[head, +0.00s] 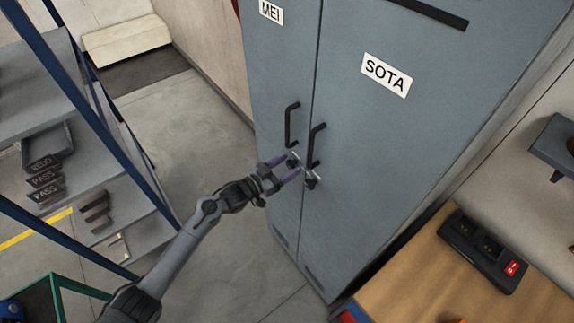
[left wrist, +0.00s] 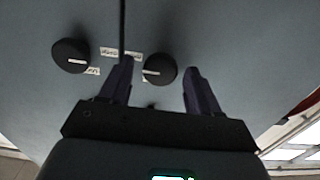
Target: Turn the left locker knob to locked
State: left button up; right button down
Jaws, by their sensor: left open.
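The grey locker (head: 345,150) has two doors, labelled MEI on the left and SOTA on the right. Each has a black handle and a small dark knob below it. My left gripper (head: 288,166) is open at the left knob (head: 293,159), with the right knob (head: 311,181) just to its right. In the left wrist view, a round black knob (left wrist: 160,69) with a white pointer line lies between and slightly beyond the open fingers (left wrist: 157,80); I take it for the left knob. The other knob (left wrist: 71,56) is across the door seam. The small white labels are unreadable.
A blue-framed shelf (head: 85,120) with trays and blocks stands at the left. A wooden bench (head: 440,275) with a black device (head: 484,250) is at the lower right. Grey floor (head: 190,130) lies open between shelf and locker. The door handles (head: 291,125) stick out just above the gripper.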

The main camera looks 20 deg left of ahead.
pick_arm(q)
jog(key=shift+w+d, duration=0.15)
jog(key=shift+w, duration=0.05)
jog(key=shift+c, duration=0.3)
jog(key=c, duration=0.9)
